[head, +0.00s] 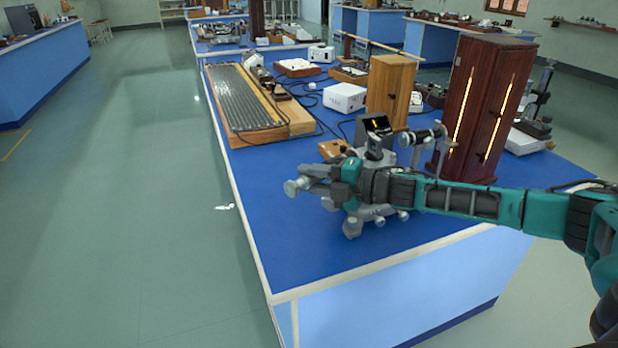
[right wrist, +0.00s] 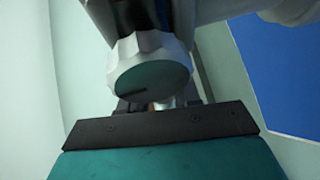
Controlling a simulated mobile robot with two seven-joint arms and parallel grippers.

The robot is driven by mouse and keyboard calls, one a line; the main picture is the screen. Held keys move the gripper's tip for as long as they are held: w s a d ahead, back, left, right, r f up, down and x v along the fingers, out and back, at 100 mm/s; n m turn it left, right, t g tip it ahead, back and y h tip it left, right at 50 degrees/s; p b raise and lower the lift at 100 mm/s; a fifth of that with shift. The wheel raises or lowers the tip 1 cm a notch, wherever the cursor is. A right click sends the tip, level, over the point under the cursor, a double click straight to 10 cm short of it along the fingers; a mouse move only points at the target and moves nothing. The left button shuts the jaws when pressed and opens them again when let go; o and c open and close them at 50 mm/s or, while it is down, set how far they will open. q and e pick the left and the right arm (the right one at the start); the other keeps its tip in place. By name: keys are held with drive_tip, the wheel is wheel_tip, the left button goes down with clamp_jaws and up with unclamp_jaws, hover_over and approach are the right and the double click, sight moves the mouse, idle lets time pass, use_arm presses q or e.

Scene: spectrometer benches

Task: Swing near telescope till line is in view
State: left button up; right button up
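The near spectrometer stands on the blue bench top, largely hidden behind my right gripper and forearm. Its grey telescope (head: 297,187) points left, with a round end knob. The knob also shows large and pale in the right wrist view (right wrist: 150,78), just in front of the gripper. A dark square plate (head: 376,124) with a small yellow mark stands above the instrument. The collimator (head: 424,136) lies to the right, towards the lamp housing. My right gripper (head: 345,174) is at the telescope. Its fingertips are hidden, so I cannot tell whether they grip it. My left gripper is out of view.
A tall dark wooden lamp housing (head: 484,105) with bright yellow slits stands right of the spectrometer. A wooden box (head: 391,88), a white box (head: 345,97) and a ridged board (head: 240,98) stand farther back. The near left bench top (head: 285,235) is clear.

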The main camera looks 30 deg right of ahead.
drive_tip(key=o, duration=0.3)
drive_tip(key=shift+o, duration=0.2)
drive_tip(key=p+v, duration=0.1)
drive_tip(key=v, duration=1.1)
drive_tip(key=shift+s, duration=0.4)
drive_tip(key=shift+d+r, duration=0.1)
drive_tip(key=shift+d, duration=0.05)
drive_tip(key=s+a+f+m+g+h, duration=0.1)
drive_tip(key=s+a+f+m+h, duration=0.2)
drive_tip(key=s+a+f+m, duration=0.4)
drive_tip(key=s+a+f+m+g+h, duration=0.1)
drive_tip(key=s+a+f+m+h, duration=0.3)
drive_tip(key=a+f+m, duration=1)
drive_tip(key=s+f, duration=0.2)
drive_tip(key=s, duration=0.1)
drive_tip(key=shift+a+g, duration=0.25)
drive_tip(key=shift+g, duration=0.15)
